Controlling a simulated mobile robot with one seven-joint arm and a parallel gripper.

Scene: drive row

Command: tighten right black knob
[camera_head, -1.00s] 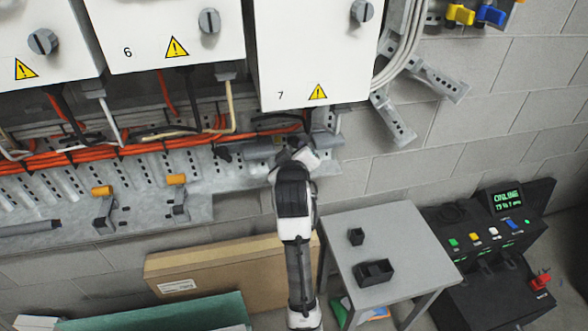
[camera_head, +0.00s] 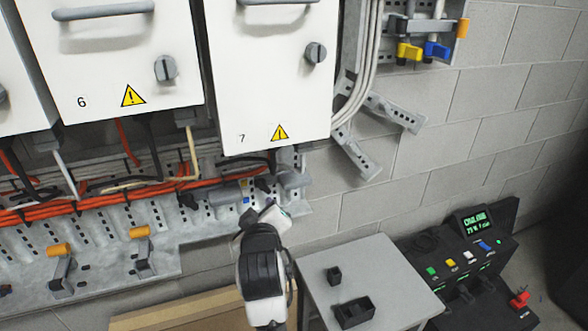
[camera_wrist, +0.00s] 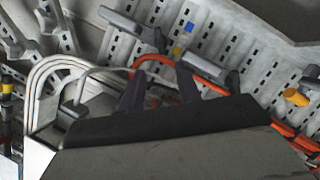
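The right black knob (camera_head: 263,184) sits at the right end of the perforated cable tray, below cabinet 7. In the wrist view it seems to be the small dark shape (camera_wrist: 160,40) beside a grey bar. A second black knob (camera_head: 187,200) is further left on the tray; it may be the dark shape (camera_wrist: 233,80) in the wrist view. My gripper (camera_head: 264,213) is just below the right knob in the head view, its fingers hard to make out. In the wrist view my gripper's two dark fingers (camera_wrist: 160,88) stand apart with nothing clearly between them.
Orange cables (camera_head: 95,198) run along the tray (camera_head: 100,245). Cabinet 7 (camera_head: 265,90) overhangs it. Orange-tipped levers (camera_head: 140,232) are at left. A grey table (camera_head: 385,275) with dark boxes and a black console (camera_head: 470,255) stand right.

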